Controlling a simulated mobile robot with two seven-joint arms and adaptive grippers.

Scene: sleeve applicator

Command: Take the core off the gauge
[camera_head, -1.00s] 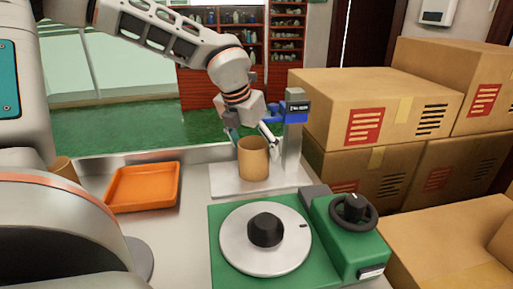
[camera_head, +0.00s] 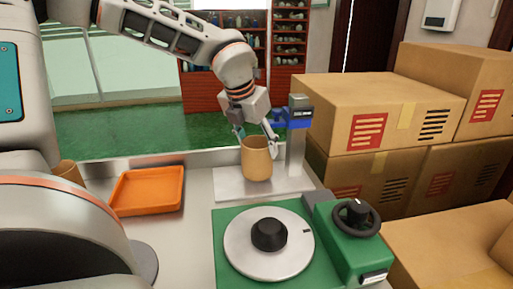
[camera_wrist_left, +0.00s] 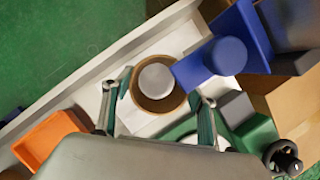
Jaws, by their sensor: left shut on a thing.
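The core (camera_head: 257,162) is a tan-brown open tube standing upright on the gauge's pale base plate (camera_head: 226,187). The gauge has a grey post (camera_head: 296,152) behind and right of the core, with a blue head (camera_head: 297,121) at its top. My left gripper (camera_head: 258,140) reaches down from above and is shut on the core's upper part, one finger at each side. In the left wrist view the core's rim (camera_wrist_left: 136,92) shows as a ring around a grey round face, between the two fingers. My right gripper is not in view.
An empty orange tray (camera_head: 147,190) lies left of the gauge. A green machine with a white turntable (camera_head: 243,262) and a black handwheel (camera_head: 357,218) stands in front. Cardboard boxes (camera_head: 380,105) stack up on the right. Another brown tube (camera_head: 68,171) shows partly at left.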

